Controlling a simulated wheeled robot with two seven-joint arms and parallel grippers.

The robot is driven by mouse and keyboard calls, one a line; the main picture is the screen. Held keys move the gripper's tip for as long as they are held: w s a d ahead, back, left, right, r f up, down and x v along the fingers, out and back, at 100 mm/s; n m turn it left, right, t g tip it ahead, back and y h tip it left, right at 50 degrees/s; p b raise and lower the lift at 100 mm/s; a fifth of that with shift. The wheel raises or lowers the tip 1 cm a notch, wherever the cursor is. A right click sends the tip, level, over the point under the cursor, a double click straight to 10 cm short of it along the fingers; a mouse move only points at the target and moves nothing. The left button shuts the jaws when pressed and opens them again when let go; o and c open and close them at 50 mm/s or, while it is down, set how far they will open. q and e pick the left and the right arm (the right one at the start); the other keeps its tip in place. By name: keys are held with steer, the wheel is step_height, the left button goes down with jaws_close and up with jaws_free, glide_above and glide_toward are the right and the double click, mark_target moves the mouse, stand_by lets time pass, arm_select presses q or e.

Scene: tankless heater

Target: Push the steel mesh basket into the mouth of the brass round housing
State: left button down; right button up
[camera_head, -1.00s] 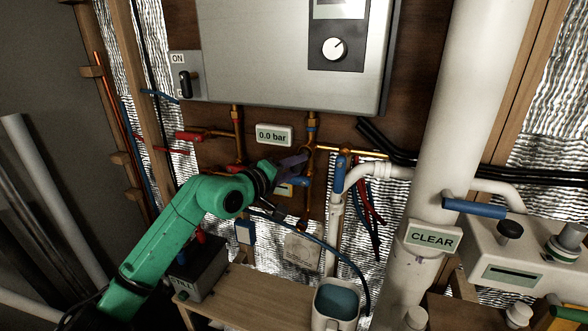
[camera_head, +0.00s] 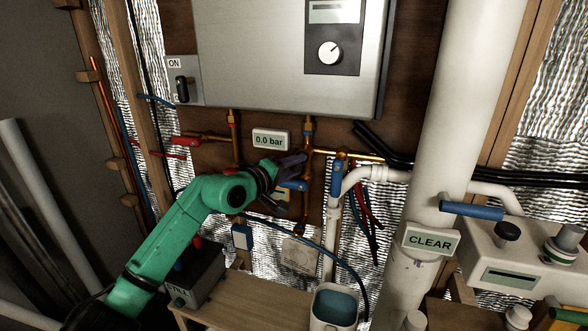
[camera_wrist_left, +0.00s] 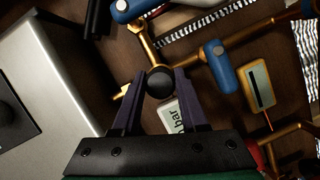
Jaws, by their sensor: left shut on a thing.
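My left gripper (camera_head: 300,160) reaches in among the brass pipes under the heater, with its dark purple fingers beside the right vertical pipe. In the left wrist view the fingers (camera_wrist_left: 160,92) are shut on a dark round piece, seemingly the outer end of the steel mesh basket (camera_wrist_left: 160,83); no mesh shows. Brass pipework (camera_wrist_left: 147,45) lies right behind and above this piece. The mouth of the brass round housing is hidden behind the held piece and the fingers, so I cannot tell how deep the basket sits. My right gripper is not in view.
The grey heater (camera_head: 285,60) hangs above, with a 0.0 bar gauge (camera_head: 270,139) below it. Blue valve handles (camera_wrist_left: 219,66) are close to the fingers. A wooden bench (camera_head: 250,300) carries a white jug (camera_head: 335,305). A thick white pipe (camera_head: 455,130) stands to the right.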

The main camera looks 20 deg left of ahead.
arm_select(q)
steer(key=shift+w, duration=0.7)
steer(key=shift+c, duration=1.8)
jaws_free()
steer(key=b+v, duration=0.7)
steer(key=v, duration=0.7)
steer(key=shift+s, duration=0.25)
